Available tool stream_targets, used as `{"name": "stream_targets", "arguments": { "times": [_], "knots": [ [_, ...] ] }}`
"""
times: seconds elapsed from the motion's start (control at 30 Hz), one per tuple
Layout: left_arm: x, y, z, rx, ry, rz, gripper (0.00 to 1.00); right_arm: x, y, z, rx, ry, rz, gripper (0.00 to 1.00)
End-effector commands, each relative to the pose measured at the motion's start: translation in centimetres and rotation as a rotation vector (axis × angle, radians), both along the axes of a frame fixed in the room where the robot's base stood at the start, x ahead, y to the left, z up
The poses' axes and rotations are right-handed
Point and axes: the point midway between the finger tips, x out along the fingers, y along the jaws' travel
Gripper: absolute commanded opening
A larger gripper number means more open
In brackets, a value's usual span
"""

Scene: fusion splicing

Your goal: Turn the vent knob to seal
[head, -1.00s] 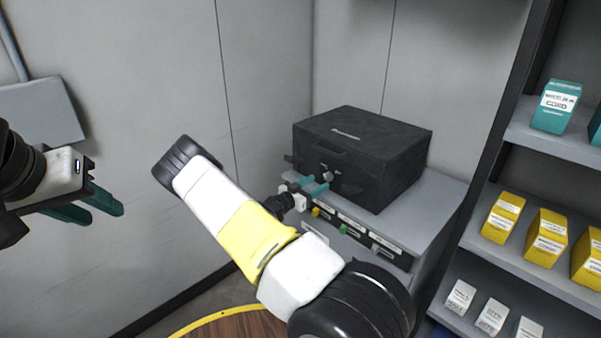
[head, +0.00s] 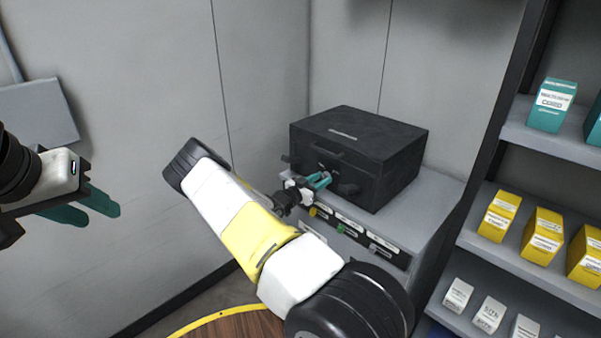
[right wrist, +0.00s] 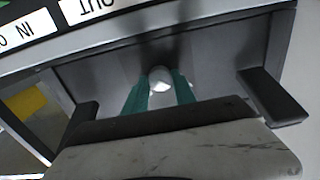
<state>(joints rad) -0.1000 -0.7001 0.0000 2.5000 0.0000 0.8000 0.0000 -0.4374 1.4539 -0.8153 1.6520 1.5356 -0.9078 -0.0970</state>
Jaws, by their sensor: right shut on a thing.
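The vent knob (right wrist: 160,79) is a small pale round knob on the front of a black case. In the right wrist view it sits between the teal fingers of my right gripper (right wrist: 160,90), which are shut on it. In the head view my right gripper (head: 320,181) is at the case front and its fingers hide most of the knob. The black case (head: 358,147) has its lid closed. My left gripper (head: 98,205) is open and empty at the far left, well away from the case.
The case stands on a grey cabinet (head: 425,215) with labelled ports along its front edge. Shelves at right hold teal, yellow (head: 541,236) and white boxes. My right arm crosses the middle of the head view. A grey wall is at the left.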

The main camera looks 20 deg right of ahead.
Motion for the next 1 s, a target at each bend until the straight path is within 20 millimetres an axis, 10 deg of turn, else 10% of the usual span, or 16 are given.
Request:
{"name": "stream_targets", "arguments": {
  "times": [1.0],
  "knots": [
    [0.00,0.00,0.00,0.000,0.000,0.000,0.36,0.01,0.03,-0.05,0.255,-0.610,-0.001,0.00]
  ]
}}
